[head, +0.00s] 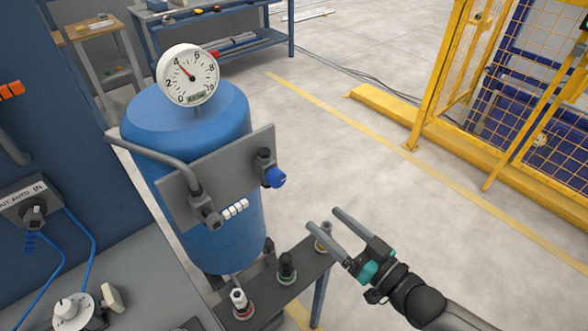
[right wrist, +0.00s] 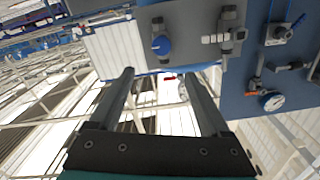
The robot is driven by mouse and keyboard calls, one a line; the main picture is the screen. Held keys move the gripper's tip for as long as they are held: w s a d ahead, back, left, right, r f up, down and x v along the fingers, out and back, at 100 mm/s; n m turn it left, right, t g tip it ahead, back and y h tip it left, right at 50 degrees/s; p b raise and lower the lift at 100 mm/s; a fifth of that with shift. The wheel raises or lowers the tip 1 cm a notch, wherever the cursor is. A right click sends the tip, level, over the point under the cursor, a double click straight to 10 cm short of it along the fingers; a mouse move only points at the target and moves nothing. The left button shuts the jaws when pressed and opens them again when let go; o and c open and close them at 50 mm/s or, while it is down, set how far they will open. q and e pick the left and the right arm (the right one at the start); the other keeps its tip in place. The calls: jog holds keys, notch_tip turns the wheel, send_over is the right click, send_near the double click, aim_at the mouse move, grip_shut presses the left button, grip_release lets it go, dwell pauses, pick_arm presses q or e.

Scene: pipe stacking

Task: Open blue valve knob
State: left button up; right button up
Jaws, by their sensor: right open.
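The blue valve knob (head: 275,177) sticks out from the right end of a grey plate (head: 222,170) on the front of a blue tank (head: 190,128). In the right wrist view the blue knob (right wrist: 161,46) shows beyond the fingertips, roughly in line with the gap between them. My right gripper (head: 325,220) is open and empty, to the right of and below the knob in the head view, apart from it. It also shows in the right wrist view (right wrist: 160,76). My left gripper is not in view.
A round gauge (head: 188,75) tops the tank. A small dark stand (head: 270,285) with several fittings is below the plate, near my right fingers. A yellow mesh fence (head: 500,110) stands at the right. The floor between is clear.

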aim_at(280, 181)
jog(key=b+x, duration=0.1)
jog(key=x, duration=1.4)
jog(key=shift+a, duration=0.2)
jog(key=shift+f, duration=0.1)
grip_shut()
